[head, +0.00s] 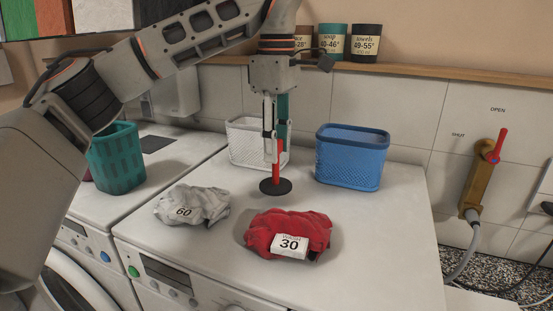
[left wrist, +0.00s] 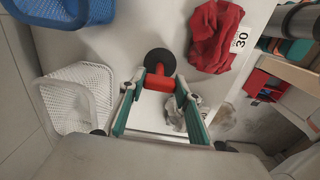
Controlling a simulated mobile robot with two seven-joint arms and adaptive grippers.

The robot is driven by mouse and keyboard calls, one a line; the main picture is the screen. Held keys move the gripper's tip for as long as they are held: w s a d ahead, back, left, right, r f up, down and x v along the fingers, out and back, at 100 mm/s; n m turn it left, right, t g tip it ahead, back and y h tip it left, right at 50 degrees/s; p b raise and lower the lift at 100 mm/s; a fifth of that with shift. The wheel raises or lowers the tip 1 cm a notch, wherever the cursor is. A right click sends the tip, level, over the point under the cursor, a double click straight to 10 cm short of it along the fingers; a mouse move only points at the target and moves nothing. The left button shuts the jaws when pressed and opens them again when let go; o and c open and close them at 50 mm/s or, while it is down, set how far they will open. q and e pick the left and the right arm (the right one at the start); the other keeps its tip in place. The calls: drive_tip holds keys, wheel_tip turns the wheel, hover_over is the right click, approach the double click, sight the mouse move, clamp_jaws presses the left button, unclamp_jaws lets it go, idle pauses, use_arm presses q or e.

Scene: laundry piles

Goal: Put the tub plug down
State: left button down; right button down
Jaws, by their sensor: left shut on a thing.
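The tub plug (head: 275,186) has a black round base and a red upright handle. It stands upright at the surface of the white machine top (head: 370,240), and I cannot tell whether the base touches. My left gripper (head: 271,150) points straight down and is shut on the red handle. In the left wrist view the black disc of the plug (left wrist: 160,59) shows beyond the fingers of the left gripper (left wrist: 158,88). My right gripper is not in view.
A red cloth bundle (head: 290,226) tagged 30 and a grey one (head: 192,205) tagged 60 lie in front. A white basket (head: 243,143) and a blue basket (head: 352,157) stand behind. A green basket (head: 117,160) is at left. The machine top's right side is clear.

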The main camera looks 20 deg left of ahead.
sight(276, 165)
use_arm(q)
drive_tip(key=shift+f, duration=1.75)
drive_tip(key=shift+f, duration=0.15)
drive_tip(key=c, duration=1.5)
unclamp_jaws()
drive_tip(key=shift+o, duration=0.2)
